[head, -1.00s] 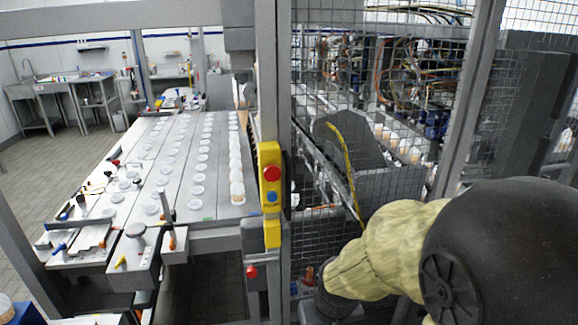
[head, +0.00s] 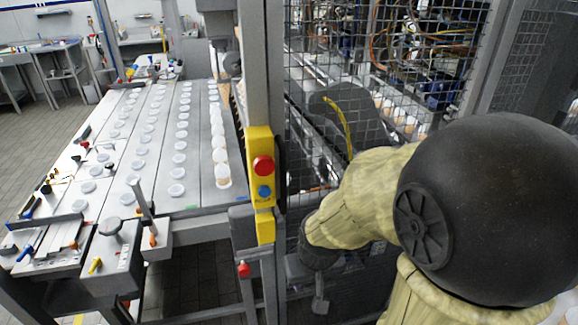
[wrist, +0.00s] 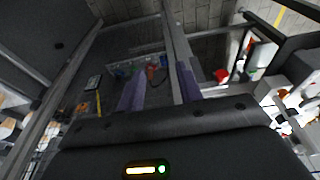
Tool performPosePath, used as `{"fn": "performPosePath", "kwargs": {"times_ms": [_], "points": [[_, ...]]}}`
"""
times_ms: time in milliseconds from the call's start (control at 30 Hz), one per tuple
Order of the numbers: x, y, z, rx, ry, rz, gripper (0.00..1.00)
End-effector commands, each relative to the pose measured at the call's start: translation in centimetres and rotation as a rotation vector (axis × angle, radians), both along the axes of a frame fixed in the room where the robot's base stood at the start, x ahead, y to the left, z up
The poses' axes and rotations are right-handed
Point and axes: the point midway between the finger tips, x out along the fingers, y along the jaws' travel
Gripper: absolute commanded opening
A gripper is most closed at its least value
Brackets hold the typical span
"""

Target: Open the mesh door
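The mesh door (head: 385,60), a wire-grid panel in a grey metal frame, fills the centre-right of the head view. It appears closed against the grey post (head: 276,80) on its left. My arm covers its lower part. My gripper (head: 319,303) is low in front of the mesh, just right of the post; its fingers are small there. In the wrist view my gripper's two purple fingers (wrist: 160,75) are apart with nothing clearly held between them. A grey upright runs close to the right finger; I cannot tell whether they touch. I see no clear handle.
A yellow control box (head: 262,185) with red and blue buttons is on the post. A red knob (head: 243,270) sits below it. A long worktable (head: 200,150) with rows of white discs stands to the left. Machinery with cables (head: 420,40) is behind the mesh.

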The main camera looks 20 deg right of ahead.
Motion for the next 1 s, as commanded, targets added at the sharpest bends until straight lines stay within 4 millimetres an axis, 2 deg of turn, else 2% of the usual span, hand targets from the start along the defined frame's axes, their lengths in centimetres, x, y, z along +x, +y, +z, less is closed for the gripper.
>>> {"fn": "performPosePath", "kwargs": {"times_ms": [133,233,367,467,700,867,1000], "points": [[0.1,-0.1,0.1,0.005,0.006,-0.015,0.36],[0.4,-0.7,0.7,0.027,0.039,-0.09,0.36],[1.3,-2.2,2.2,0.108,0.138,-0.316,0.36],[2.2,-3.3,4.1,0.213,0.249,-0.553,0.36],[5.9,-6.2,10.6,0.561,0.537,-1.08,0.36],[8.9,-8.9,16.4,0.828,0.729,-1.312,0.36],[10.8,-12.2,21.6,1.05,0.885,-1.414,0.36]]}}
